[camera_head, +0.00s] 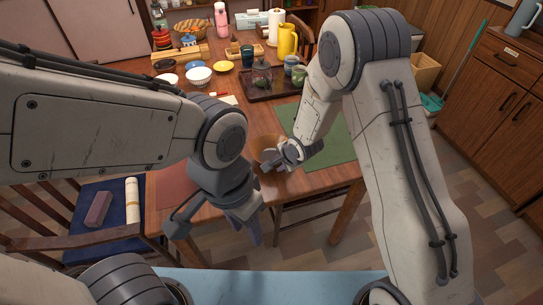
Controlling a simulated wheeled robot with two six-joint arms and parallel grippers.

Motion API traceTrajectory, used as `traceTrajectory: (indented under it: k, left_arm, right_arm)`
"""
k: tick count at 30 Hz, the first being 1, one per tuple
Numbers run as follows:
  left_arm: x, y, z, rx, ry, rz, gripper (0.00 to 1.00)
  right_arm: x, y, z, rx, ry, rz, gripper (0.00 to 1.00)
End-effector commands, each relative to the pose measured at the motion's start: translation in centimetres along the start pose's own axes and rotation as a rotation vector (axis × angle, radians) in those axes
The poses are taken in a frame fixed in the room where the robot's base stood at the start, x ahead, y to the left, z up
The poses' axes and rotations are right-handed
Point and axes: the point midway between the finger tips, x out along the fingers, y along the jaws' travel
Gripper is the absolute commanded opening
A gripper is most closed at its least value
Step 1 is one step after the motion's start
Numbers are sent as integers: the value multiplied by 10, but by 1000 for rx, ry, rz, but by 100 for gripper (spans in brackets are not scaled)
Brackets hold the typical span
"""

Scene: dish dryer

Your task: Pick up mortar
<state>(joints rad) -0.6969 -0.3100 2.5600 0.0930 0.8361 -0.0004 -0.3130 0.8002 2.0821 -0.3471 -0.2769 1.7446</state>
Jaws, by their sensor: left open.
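A round brown bowl (265,142) stands near the front edge of the wooden table, in the middle of the view. It may be the mortar, but I cannot be sure; its right side is partly hidden by my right gripper. My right gripper (274,160) reaches in from the right, at the bowl's near right side. I cannot tell whether it touches the bowl or how far its fingers are apart. My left gripper (212,226) is open, lower and left of the bowl, in front of the table edge. Nothing shows held between its fingers.
A green placemat (333,142) lies right of the bowl, and a red placemat (172,185) lies left. A dark tray (262,93) with a teapot and cups stands behind. White bowls (199,76), a yellow jug (288,40) and bottles stand further back. A blue-cushioned chair (75,232) is at lower left.

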Motion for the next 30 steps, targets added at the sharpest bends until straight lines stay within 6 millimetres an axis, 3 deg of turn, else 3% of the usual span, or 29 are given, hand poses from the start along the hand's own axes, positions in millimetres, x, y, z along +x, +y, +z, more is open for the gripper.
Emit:
traceTrajectory:
  k: [6, 7, 9, 30]
  left_arm:
    - [0, 0, 0, 0, 0, 0, 44]
    - [0, 0, 0, 0, 0, 0, 44]
    - [0, 0, 0, 0, 0, 0, 44]
    - [0, 0, 0, 0, 0, 0, 44]
  right_arm:
    - [1, 0, 0, 0, 0, -1, 24]
    - [1, 0, 0, 0, 0, -1, 20]
    - [1, 0, 0, 0, 0, -1, 0]
    - [1, 1, 0, 0, 0, 2, 0]
